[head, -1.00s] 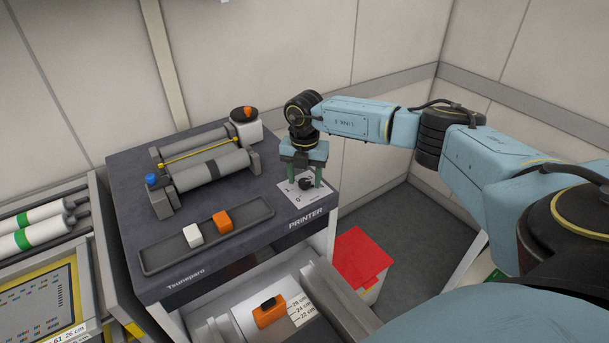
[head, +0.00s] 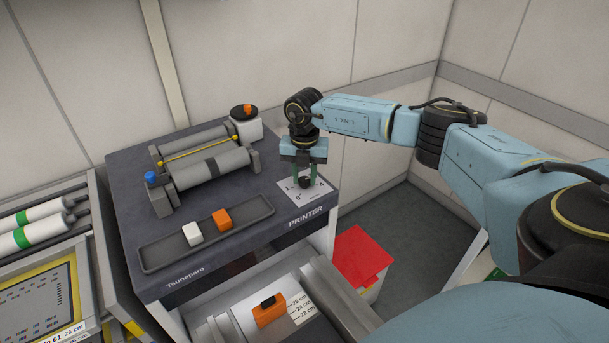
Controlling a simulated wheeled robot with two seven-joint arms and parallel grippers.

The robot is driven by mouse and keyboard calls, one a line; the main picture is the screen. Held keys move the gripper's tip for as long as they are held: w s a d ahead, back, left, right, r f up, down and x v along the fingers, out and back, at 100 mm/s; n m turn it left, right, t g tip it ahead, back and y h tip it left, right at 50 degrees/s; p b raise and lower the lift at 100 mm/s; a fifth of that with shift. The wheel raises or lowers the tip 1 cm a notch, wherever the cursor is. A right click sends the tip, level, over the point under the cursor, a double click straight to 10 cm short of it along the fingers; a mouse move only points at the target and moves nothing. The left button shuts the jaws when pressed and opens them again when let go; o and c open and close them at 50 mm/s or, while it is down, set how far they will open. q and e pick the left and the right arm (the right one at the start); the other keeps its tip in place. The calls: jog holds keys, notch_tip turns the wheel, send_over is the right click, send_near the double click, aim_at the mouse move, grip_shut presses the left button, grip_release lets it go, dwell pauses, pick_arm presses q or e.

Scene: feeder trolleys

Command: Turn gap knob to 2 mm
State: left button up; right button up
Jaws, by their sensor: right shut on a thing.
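The gap knob (head: 305,182) is a small dark knob on a white dial plate (head: 311,194) at the right front corner of the printer top. Some dial marks show around it, but its pointer is too small to read. My right gripper (head: 305,179) points straight down over the plate, with its green fingers on either side of the knob and shut on it. My left gripper is not in view.
The grey printer top (head: 125,180) carries rollers (head: 212,168), a tray (head: 150,257) with a white block (head: 192,234) and an orange block (head: 222,219), and a white container (head: 246,126). A red-lidded bin (head: 361,257) stands right of the trolley.

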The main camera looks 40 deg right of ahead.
jog(key=n+b, duration=0.2)
jog(key=n, duration=0.5)
jog(key=n+b, duration=0.1)
jog(key=n, duration=0.2)
jog(key=shift+n, duration=0.3)
jog(key=n+b, duration=0.1)
jog(key=n, duration=0.2)
jog(key=shift+n, duration=0.3)
jog(key=n+b, duration=0.1)
jog(key=n, duration=0.3)
jog(key=shift+n, duration=0.3)
jog(key=shift+w+r+n+b, duration=0.1)
jog(key=shift+n+b, duration=0.55)
jog(key=shift+n, duration=0.95)
jog(key=o, duration=1)
jog(key=shift+c, duration=0.2)
